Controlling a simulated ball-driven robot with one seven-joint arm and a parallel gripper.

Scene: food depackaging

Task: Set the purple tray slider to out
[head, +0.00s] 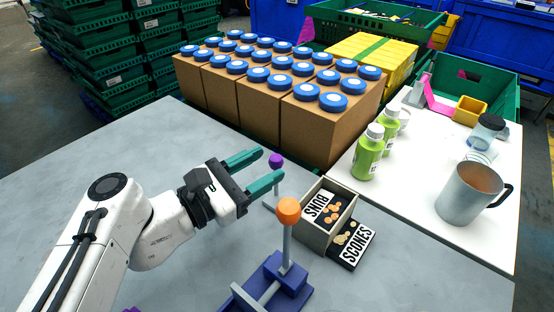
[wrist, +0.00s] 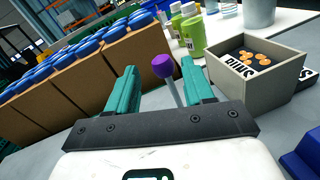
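A purple ball knob (head: 275,160) on a thin grey stem stands beside the grey tray box (head: 315,237) labelled BUNS. The base of the stem is partly hidden in both views. My gripper (head: 271,164) is open, with its two teal fingers level and pointing at the knob. In the wrist view the purple knob (wrist: 163,66) shows between the fingertips, with a gap on each side. No finger visibly touches it. How far the knob sits between the fingers in depth is hard to tell.
An orange knob (head: 289,210) rises from a blue-purple fixture (head: 271,286) close to my gripper. Cardboard boxes (head: 310,128) with blue lids stand behind. Green bottles (head: 369,155) and a metal jug (head: 464,195) are at right.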

